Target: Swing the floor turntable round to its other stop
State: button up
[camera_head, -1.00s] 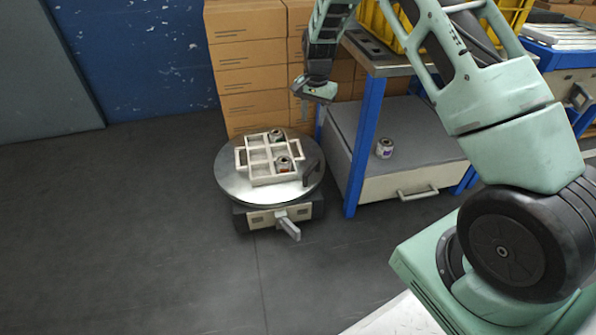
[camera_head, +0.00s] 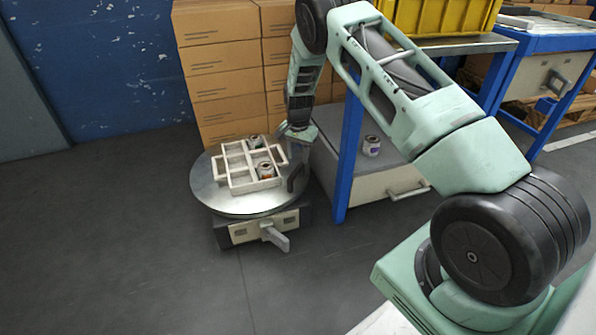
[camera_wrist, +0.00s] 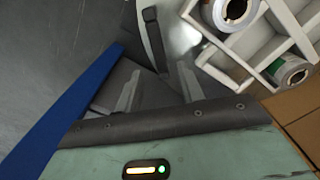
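The floor turntable (camera_head: 216,198) is a round metal disc on a low base with a grey lever (camera_head: 275,238) at its front. A dark upright handle (camera_head: 297,177) stands at the disc's right edge. The handle also shows in the wrist view (camera_wrist: 154,42), beyond and roughly between my fingertips. My gripper (camera_head: 298,146) is just above the handle in the head view. In the wrist view my gripper (camera_wrist: 160,82) is open, with its two fingers apart and nothing visibly held. Whether a finger touches the handle I cannot tell.
A white divided tray (camera_head: 238,188) with several cans lies on the disc. Stacked cardboard boxes (camera_head: 220,75) stand behind. A blue table leg (camera_head: 348,150) is close to the right of my gripper. A can (camera_head: 371,146) sits on the lower shelf. Floor at left is clear.

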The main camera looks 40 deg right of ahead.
aim_at(298, 168)
jog(key=shift+f+b, duration=0.85)
jog(key=shift+f, duration=1.55)
grip_shut()
